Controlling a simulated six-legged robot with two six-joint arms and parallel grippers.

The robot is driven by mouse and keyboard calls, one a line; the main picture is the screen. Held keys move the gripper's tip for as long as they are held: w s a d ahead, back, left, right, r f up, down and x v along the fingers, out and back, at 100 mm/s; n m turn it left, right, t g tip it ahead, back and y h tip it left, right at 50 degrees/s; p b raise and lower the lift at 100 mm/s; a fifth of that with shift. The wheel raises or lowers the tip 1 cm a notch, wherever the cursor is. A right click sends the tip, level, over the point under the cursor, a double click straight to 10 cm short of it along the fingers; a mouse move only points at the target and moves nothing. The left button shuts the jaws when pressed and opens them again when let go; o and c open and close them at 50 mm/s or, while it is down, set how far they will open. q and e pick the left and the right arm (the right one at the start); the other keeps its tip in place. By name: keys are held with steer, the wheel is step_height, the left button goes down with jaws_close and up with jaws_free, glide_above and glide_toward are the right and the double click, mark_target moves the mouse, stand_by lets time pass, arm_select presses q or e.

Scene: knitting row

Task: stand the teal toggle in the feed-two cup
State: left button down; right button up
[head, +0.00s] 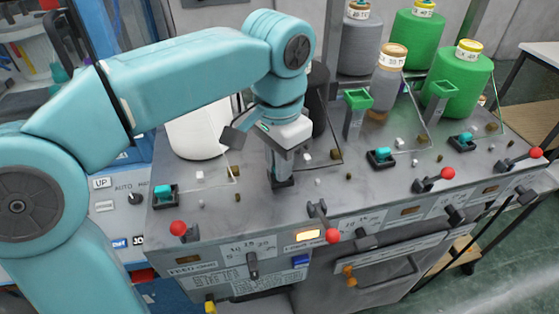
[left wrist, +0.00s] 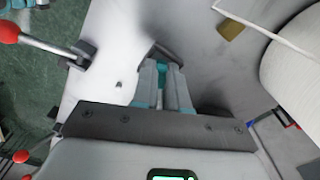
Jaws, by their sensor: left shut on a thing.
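My left gripper (head: 282,177) points straight down over the grey machine top, its fingertips at a small dark square cup (head: 284,184). It is shut on the teal toggle, mostly hidden by the fingers; teal (left wrist: 161,76) shows between them in the left wrist view. The dark cup's rim (left wrist: 168,54) shows just beyond the fingertips there. I cannot tell whether the toggle is seated in the cup or just above it. Similar cups with teal toggles stand at the left (head: 165,192), right of centre (head: 382,156) and far right (head: 462,140). My right gripper is not in view.
Red-knobbed levers (head: 332,235) line the front edge. A white yarn cone (head: 197,133) stands behind on the left, green cones (head: 462,78) at the back right. Green-topped posts (head: 357,100) and thin wires rise from the top. Small loose bits lie around.

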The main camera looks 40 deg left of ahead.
arm_select(q)
steer(key=shift+s+f, duration=0.1)
steer(key=shift+f, duration=0.15)
steer(key=c, duration=1.1)
jaws_free()
steer(key=shift+d, duration=0.15)
steer(key=shift+s+d, duration=0.1)
steer(key=shift+d, duration=0.1)
steer(key=shift+a, duration=0.2)
steer(key=shift+f, duration=0.1)
